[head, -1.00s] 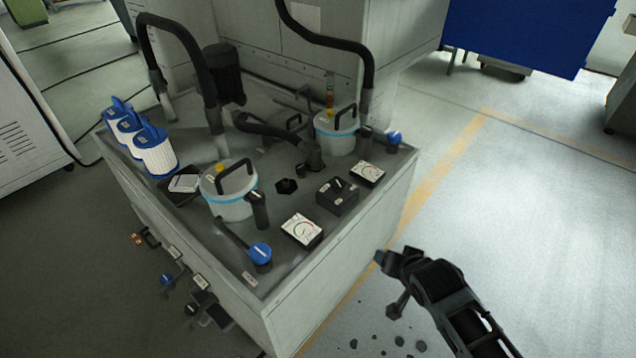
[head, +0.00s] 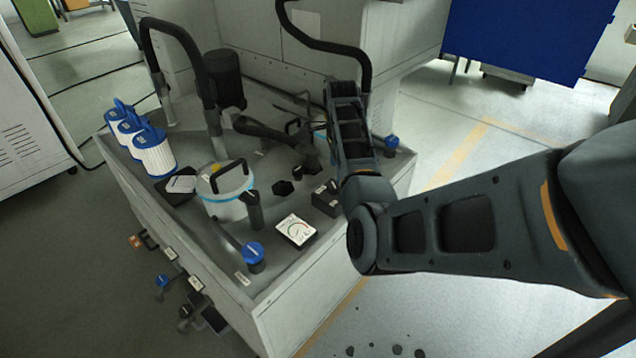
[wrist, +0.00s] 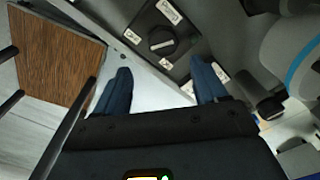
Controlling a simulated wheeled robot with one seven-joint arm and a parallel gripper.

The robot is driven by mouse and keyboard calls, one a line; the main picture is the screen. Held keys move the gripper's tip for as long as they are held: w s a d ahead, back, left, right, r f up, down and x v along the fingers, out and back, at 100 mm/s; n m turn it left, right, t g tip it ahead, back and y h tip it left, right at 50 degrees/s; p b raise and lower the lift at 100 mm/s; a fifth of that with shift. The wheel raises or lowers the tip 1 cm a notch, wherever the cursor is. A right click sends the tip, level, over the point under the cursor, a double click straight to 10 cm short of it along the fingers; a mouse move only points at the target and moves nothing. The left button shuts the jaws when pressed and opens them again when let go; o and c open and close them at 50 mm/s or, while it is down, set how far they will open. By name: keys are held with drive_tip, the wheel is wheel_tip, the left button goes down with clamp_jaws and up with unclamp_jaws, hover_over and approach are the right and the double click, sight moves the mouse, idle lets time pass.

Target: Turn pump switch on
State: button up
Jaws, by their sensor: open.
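In the head view my arm hides the gripper's fingertips.
A white gauge (head: 295,231), a blue-capped valve (head: 253,256) and a white canister (head: 226,193) stand close to the box. Black hoses (head: 190,45) arch over the tank. A brown wooden panel (wrist: 55,52) shows in the wrist view. Floor right of the tank is open.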

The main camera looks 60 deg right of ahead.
sight(333, 185)
drive_tip(key=shift+w+r, duration=0.6)
drive_tip(key=shift+w, duration=0.05)
drive_tip(key=shift+f, duration=3.8)
drive_tip(key=c, duration=1.1)
drive_tip(key=shift+o, duration=0.2)
drive_tip(key=n+p, duration=0.2)
drive_tip(key=n, duration=0.3)
drive_tip(key=shift+r, duration=0.1)
drive_tip(key=n+p, duration=0.1)
drive_tip(key=n, duration=0.5)
drive_tip(key=shift+n+p, duration=0.3)
